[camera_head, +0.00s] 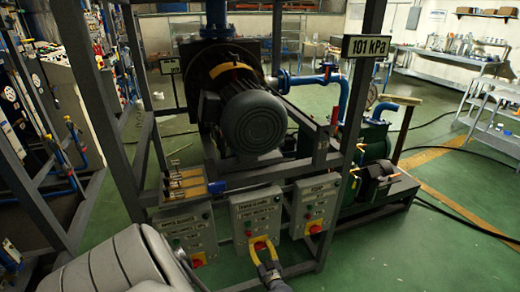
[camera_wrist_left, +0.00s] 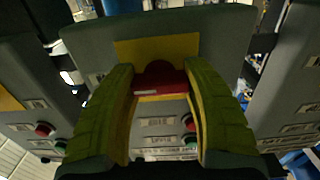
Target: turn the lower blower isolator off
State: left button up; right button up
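Three grey control boxes hang in a row on the frame; their labels are too small to read surely. The middle box (camera_head: 256,213) carries a red isolator knob on a yellow plate (camera_wrist_left: 130,52). My left gripper (camera_head: 264,250) is at this knob. In the left wrist view, its yellow-green fingers (camera_wrist_left: 161,88) stand on either side of the red knob (camera_wrist_left: 160,78) and appear to meet both its sides. The knob's ends are partly hidden by the fingers, and its exact angle is unclear. My right gripper is not in view.
The left box (camera_head: 187,232) and the right box (camera_head: 316,202) stand close on either side, each with a red knob. A motor (camera_head: 252,120) sits above behind the boxes. Steel uprights flank the boxes. Green floor is open at the right front.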

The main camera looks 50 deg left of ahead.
pick_arm(q)
jog(key=c, duration=0.5)
jog(key=shift+n, duration=0.3)
jog(key=n, duration=0.3)
jog(key=shift+n, duration=0.3)
jog(key=n, duration=0.3)
jog(key=shift+n, duration=0.3)
jog(key=shift+c, duration=0.2)
jog(key=n, duration=0.5)
jog(key=shift+n, duration=2.5)
